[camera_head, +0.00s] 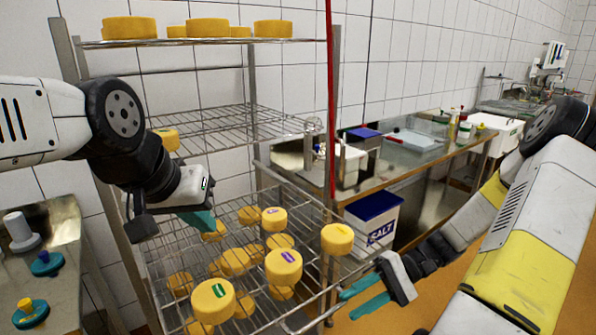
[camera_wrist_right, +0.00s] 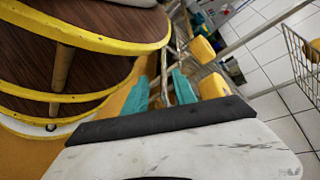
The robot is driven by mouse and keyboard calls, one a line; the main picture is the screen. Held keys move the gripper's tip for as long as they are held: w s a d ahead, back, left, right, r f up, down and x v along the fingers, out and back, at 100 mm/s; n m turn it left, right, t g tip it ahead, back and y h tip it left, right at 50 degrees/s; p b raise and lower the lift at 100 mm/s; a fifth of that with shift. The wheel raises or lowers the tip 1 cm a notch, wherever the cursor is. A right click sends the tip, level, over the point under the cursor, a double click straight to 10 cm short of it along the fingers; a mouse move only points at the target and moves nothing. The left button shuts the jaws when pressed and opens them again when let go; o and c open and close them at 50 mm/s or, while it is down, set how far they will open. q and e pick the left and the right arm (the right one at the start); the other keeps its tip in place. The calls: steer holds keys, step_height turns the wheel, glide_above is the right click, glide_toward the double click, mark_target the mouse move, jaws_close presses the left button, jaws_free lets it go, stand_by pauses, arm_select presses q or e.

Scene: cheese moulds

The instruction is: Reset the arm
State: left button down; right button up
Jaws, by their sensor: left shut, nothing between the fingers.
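My left gripper (camera_head: 203,221) hangs above the middle wire shelf of the rack at the left, with its teal fingers pointing down, shut and empty. My right gripper (camera_head: 363,296) is low, just right of the rack's front corner. Its teal fingers are apart and empty; they also show apart in the right wrist view (camera_wrist_right: 160,92). Yellow cheese wheels sit on the rack's shelves. A cheese with a green label (camera_head: 214,300), one with a purple label (camera_head: 283,266) and one at the right edge (camera_head: 337,239) are the nearest to the right gripper.
The steel rack (camera_head: 333,150) carries more cheeses on its top shelf. A white and blue salt bin (camera_head: 373,220) stands under the steel table (camera_head: 410,163). A side table (camera_head: 62,225) at the left holds teal, white and yellow mould parts. Round brown tiers with yellow rims (camera_wrist_right: 95,42) fill the wrist view's upper left.

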step_height(320, 180, up, 24)
steer(key=s+n+t+h, duration=0.2)
steer(key=n+t+h, duration=0.1)
steer(key=t+h, duration=0.7)
steer(key=shift+s+a+n+t+h, duration=0.15)
steer(key=shift+s+n+t+h, duration=0.2)
steer(key=shift+h, duration=0.35)
